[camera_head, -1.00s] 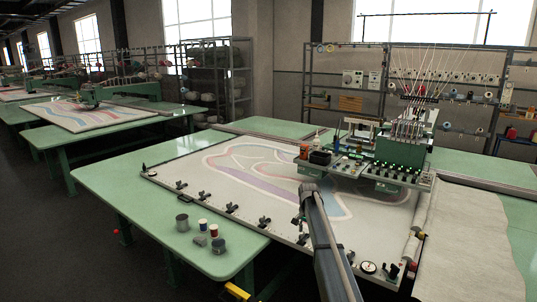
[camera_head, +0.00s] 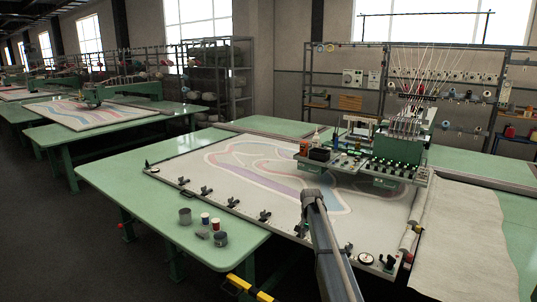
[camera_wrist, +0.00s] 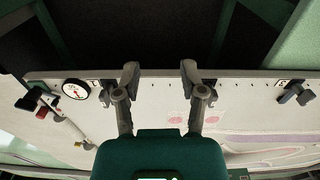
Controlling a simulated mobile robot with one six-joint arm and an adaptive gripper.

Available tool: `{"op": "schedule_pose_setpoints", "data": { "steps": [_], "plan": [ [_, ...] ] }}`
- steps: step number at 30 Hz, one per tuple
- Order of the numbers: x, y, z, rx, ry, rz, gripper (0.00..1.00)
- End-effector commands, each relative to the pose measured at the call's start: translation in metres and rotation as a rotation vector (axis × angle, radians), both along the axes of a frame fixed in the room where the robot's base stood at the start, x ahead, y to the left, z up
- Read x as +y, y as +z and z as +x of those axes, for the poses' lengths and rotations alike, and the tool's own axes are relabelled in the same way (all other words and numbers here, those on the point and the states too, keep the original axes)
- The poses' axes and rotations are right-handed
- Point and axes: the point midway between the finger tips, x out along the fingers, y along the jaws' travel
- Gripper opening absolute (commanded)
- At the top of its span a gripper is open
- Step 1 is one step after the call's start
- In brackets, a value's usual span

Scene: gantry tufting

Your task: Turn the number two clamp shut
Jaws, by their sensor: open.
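In the wrist view my gripper (camera_wrist: 160,78) is open and empty, its two fingers spread above the white frame edge. A printed 1 shows left of my left finger and a printed 3 far right. A small dark clamp (camera_wrist: 209,88), between those marks, sits partly behind my right finger; by its place it is the number two clamp, though its own number is hidden. Its lever position is unclear. The number one clamp (camera_wrist: 105,96) shows beside my left finger, and the number three clamp (camera_wrist: 296,93) at the right.
A round dial (camera_wrist: 75,89) lies left of the number one clamp; it also shows in the head view (camera_head: 366,258). Several clamps line the frame's front edge. Spools (camera_head: 205,218) and a grey can (camera_head: 185,215) stand on the green table (camera_head: 130,190). The stitching head (camera_head: 395,150) stands behind.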

Motion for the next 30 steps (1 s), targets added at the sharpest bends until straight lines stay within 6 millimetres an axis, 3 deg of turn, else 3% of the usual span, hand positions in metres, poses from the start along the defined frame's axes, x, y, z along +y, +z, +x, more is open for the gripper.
{"op": "schedule_pose_setpoints", "data": {
  "steps": [8, 11, 24, 30],
  "plan": [
    [-0.002, -0.014, -0.068, 0.0, 0.081, 0.0, 0.53],
    [-0.002, -0.02, -0.103, 0.0, 0.128, 0.0, 0.53],
    [-0.005, -0.055, -0.291, 0.0, 0.389, 0.0, 0.53],
    [-0.006, -0.068, -0.366, 0.0, 0.499, 0.0, 0.53]
  ]
}}
